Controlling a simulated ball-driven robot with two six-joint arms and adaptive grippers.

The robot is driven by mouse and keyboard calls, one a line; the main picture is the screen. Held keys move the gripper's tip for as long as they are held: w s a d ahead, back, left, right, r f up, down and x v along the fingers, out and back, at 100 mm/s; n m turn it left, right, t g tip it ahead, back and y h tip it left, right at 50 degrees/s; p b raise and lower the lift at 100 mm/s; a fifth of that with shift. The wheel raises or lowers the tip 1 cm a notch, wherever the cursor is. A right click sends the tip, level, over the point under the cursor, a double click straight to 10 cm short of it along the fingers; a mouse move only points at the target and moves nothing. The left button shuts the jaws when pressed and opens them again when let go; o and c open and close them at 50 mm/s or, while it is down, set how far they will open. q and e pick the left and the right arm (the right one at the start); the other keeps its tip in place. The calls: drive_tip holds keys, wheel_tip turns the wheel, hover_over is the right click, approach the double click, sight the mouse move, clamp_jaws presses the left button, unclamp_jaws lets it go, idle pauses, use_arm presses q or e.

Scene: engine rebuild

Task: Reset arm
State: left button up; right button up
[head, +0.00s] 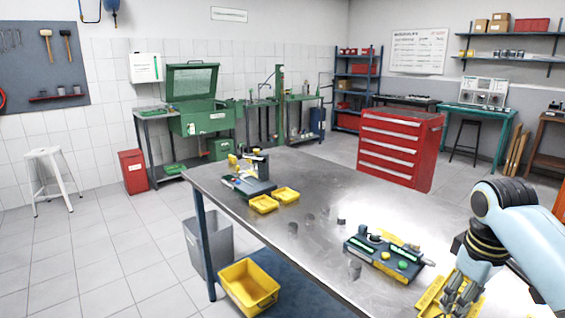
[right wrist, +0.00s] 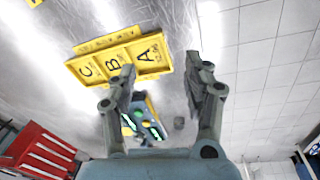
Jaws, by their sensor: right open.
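My right arm comes in from the right in the head view. Its gripper (head: 458,298) points down over the near right part of the metal workbench (head: 325,195), above a yellow tray (head: 428,297). In the right wrist view the two fingers of this gripper (right wrist: 160,64) stand apart with nothing between them. The yellow tray, lettered A, B and C (right wrist: 120,57), lies beyond the fingers there. My left gripper is not in view.
A dark fixture with green parts (head: 385,257) sits left of my right gripper. Small grey cylinders (head: 341,221) stand mid-bench. Yellow bins (head: 264,204) and another dark fixture (head: 250,186) are at the far end. A red tool cabinet (head: 400,150) stands behind the bench.

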drive_tip(key=s+a+r+m+t, duration=0.1)
drive_tip(key=s+a+r+m, duration=0.15)
drive_tip(key=s, duration=1.05)
drive_tip(key=s+a+r+m+t, duration=0.2)
drive_tip(key=s+a, duration=0.2)
drive_tip(key=s, duration=0.9)
wheel_tip(320, 180, down, 35)
drive_tip(key=s+d+g+b, duration=0.1)
drive_tip(key=d+g+b, duration=0.15)
drive_tip(key=b, duration=0.75)
drive_tip(key=s+f+b, duration=0.5)
drive_tip(key=s+f, duration=0.4)
drive_tip(key=f, duration=0.5)
drive_tip(key=s+d+f+b, duration=0.1)
drive_tip(key=s+f+b, duration=0.3)
drive_tip(key=s+f, duration=0.6)
wheel_tip(320, 180, down, 4)
drive_tip(key=shift+s+d+r+g+b, duration=0.15)
drive_tip(key=shift+s+d+g+b, duration=0.1)
drive_tip(key=shift+g+b, duration=0.15)
